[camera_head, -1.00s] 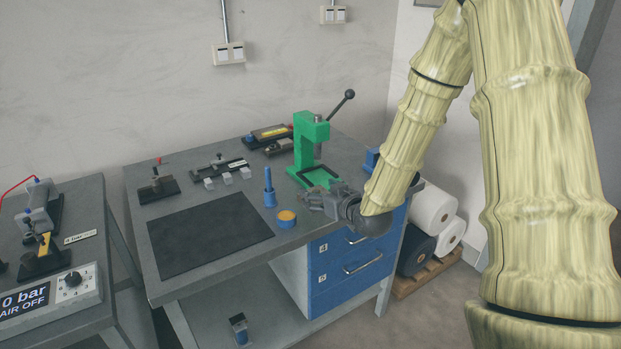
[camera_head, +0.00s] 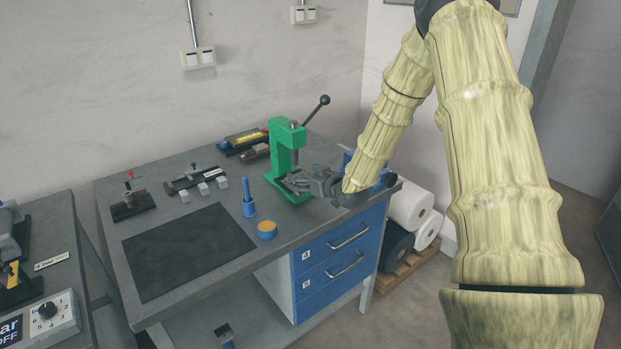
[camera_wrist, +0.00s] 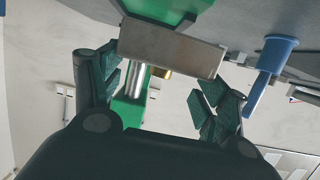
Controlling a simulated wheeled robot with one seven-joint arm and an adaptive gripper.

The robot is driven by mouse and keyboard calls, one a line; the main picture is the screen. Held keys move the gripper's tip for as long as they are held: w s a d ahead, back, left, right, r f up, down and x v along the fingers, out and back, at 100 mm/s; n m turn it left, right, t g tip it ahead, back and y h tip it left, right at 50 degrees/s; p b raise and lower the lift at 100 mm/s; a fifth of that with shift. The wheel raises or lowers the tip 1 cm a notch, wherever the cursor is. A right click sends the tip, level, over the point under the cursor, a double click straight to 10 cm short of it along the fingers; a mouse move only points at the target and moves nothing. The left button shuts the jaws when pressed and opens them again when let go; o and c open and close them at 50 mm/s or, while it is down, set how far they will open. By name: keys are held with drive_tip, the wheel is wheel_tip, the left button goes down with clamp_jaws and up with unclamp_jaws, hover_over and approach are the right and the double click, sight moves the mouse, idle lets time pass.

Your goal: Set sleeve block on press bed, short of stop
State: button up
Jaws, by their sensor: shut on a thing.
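The green press (camera_head: 285,145) stands on the bench with its lever raised to the right. My gripper (camera_head: 300,182) is at the front of the press, low over its bed. In the wrist view my gripper (camera_wrist: 168,68) is shut on a grey metal block, the sleeve block (camera_wrist: 172,45), which lies across between the fingertips. A small brass-coloured piece (camera_wrist: 163,72) shows at the block's edge. The green press bed (camera_wrist: 168,6) with a dark edge shows beyond the block. Whether the block touches the bed or stop is hidden. The head view hardly shows the block.
A blue post (camera_head: 248,195) and a blue round pot with an orange top (camera_head: 267,229) stand left of the press. A black mat (camera_head: 188,250) covers the bench's front left. Small pale cubes (camera_head: 203,188) and fixtures stand at the back. Blue drawers (camera_head: 340,260) are below.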

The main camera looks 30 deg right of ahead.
sight(309, 175)
drive_tip(key=w+d, duration=0.2)
drive_tip(key=d, duration=0.1)
drive_tip(key=shift+w+d+f+p, duration=0.1)
drive_tip(key=shift+w+f+p, duration=0.05)
drive_tip(key=shift+w+p, duration=0.25)
drive_tip(key=shift+f+p, duration=0.55)
drive_tip(key=shift+f, duration=1.2)
drive_tip(key=o, duration=2)
drive_tip(key=shift+f, duration=0.15)
drive_tip(key=shift+o, duration=0.2)
drive_tip(key=shift+s, duration=0.1)
drive_tip(key=b+v, duration=0.2)
drive_tip(key=v, duration=1)
